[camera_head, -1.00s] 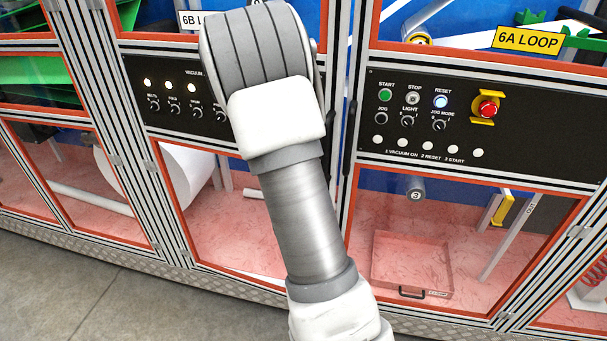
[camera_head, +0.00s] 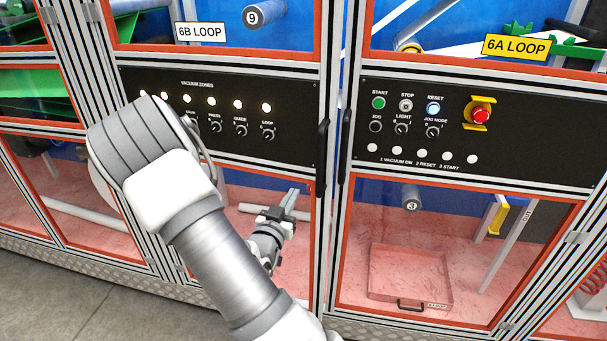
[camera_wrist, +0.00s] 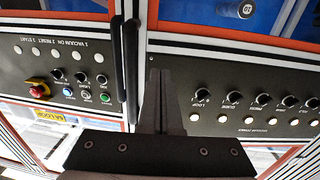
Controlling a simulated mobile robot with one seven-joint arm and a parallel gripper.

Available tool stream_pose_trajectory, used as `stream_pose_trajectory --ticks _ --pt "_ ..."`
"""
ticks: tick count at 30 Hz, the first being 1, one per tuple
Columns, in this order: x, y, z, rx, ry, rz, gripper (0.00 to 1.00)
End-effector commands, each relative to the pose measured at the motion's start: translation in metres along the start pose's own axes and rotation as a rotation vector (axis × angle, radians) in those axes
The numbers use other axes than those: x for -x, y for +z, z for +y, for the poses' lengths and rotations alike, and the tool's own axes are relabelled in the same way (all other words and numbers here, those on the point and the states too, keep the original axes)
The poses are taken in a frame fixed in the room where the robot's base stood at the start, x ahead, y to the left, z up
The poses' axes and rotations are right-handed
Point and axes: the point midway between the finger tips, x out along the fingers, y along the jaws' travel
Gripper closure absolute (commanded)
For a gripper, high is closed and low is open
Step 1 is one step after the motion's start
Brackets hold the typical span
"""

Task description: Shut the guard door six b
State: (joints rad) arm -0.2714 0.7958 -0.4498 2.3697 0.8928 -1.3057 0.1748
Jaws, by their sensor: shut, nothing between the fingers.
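The guard door 6B (camera_head: 222,62) carries the "6B LOOP" label, a black panel and red-edged clear panes. Its free edge at the right sits out of line with door 6A, so it appears ajar. Its black upright handle (camera_head: 323,155) is on that edge; in the wrist view the handle (camera_wrist: 133,70) is left of my fingers. My gripper (camera_head: 293,192) is shut and empty, in front of the door's lower pane and left of the handle. In the wrist view my gripper (camera_wrist: 160,72) points at the door's right part. I cannot tell whether it touches.
Door 6A (camera_head: 515,46) is at the right, with its own black handle (camera_head: 345,150) close to the 6B handle. Its panel has buttons and a red emergency stop (camera_head: 480,115). A clear red tray (camera_head: 410,275) lies behind its lower pane. Grey floor (camera_head: 60,295) is free at lower left.

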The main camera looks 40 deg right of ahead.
Motion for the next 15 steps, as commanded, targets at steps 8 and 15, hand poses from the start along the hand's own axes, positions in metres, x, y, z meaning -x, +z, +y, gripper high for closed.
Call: stream_pose_trajectory --ticks 8,15 --pt "-0.061 -0.002 0.001 0.001 0.002 0.001 1.0" --pt "-0.092 -0.002 0.0 0.0 0.0 0.001 1.0"
